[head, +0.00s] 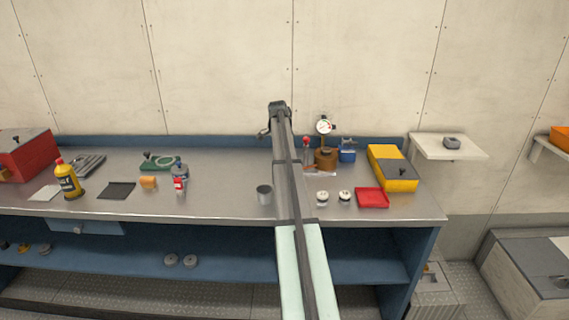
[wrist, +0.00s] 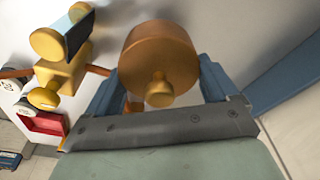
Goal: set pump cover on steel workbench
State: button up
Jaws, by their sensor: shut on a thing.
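The pump cover (wrist: 158,60), a round brass-brown piece with a small knob facing the camera, sits between the blue fingers of my gripper (wrist: 160,82) in the wrist view. The gripper is shut on it. In the head view my own arm crosses the right part of the bench and hides the grip, so the cover's height above the surface cannot be told. The steel workbench (head: 225,190) has a grey metal top and a blue back edge. A bare stretch of it lies left of my arm, behind a grey metal cup (head: 264,195).
A brass fitting (wrist: 60,75) is close left in the wrist view. Bottles and a red toolbox (head: 25,153) are at left.

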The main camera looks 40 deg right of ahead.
jog(key=shift+f, duration=1.75)
jog(key=shift+f, duration=0.1)
jog(key=o, duration=1.1)
jog(key=r, duration=0.4)
jog(key=a+r, duration=0.1)
jog(key=r, duration=0.7)
jog(key=shift+w+a, duration=0.2)
jog(key=shift+a, duration=0.2)
